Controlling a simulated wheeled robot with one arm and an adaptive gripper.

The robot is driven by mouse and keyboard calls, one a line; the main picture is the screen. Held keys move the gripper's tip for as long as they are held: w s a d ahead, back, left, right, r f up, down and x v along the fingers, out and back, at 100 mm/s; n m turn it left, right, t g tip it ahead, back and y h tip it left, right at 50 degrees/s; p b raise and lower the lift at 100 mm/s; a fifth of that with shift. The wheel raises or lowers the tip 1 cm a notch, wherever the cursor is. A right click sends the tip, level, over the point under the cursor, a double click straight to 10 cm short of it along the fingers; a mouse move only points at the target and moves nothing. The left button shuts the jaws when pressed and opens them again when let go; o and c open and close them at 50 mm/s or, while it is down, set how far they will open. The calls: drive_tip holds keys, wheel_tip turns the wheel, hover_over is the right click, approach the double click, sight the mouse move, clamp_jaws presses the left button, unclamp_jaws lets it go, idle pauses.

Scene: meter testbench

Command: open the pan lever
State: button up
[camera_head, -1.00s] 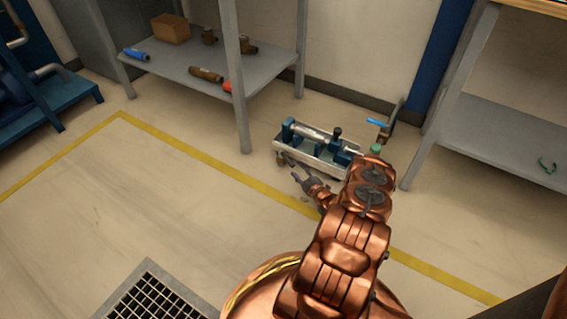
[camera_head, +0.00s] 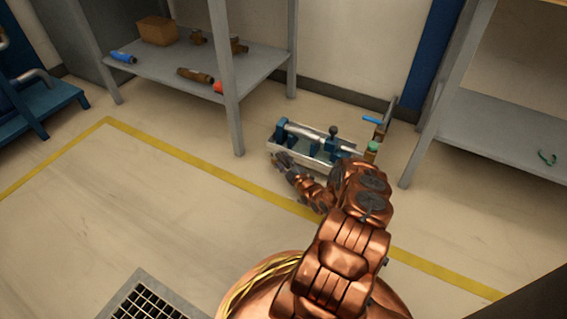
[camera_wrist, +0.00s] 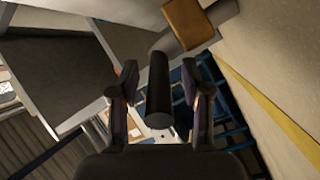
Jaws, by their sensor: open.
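The meter testbench, with a blue-clamped silver meter tube (camera_head: 308,134), sits in a low grey metal pan (camera_head: 304,160) on the floor. My gripper (camera_head: 281,161) is at the near left corner of the pan, with its fingers open. In the wrist view a dark, round-ended cylinder (camera_wrist: 158,92) stands between the two spread fingers of my gripper (camera_wrist: 160,76), with a gap at each side. It looks like a lever handle, but I cannot tell for certain that it is the pan lever. In the head view my gripper hides that corner.
A blue-handled valve (camera_head: 374,121) and a green-topped fitting (camera_head: 371,149) are at the pan's right end. A grey shelf (camera_head: 170,75) with a box (camera_head: 158,31) and pipe parts stands behind left. Another shelf (camera_head: 500,130) is at right.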

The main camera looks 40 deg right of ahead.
drive_tip(key=shift+w+d, duration=0.1)
clamp_jaws()
idle(0.4)
idle(0.3)
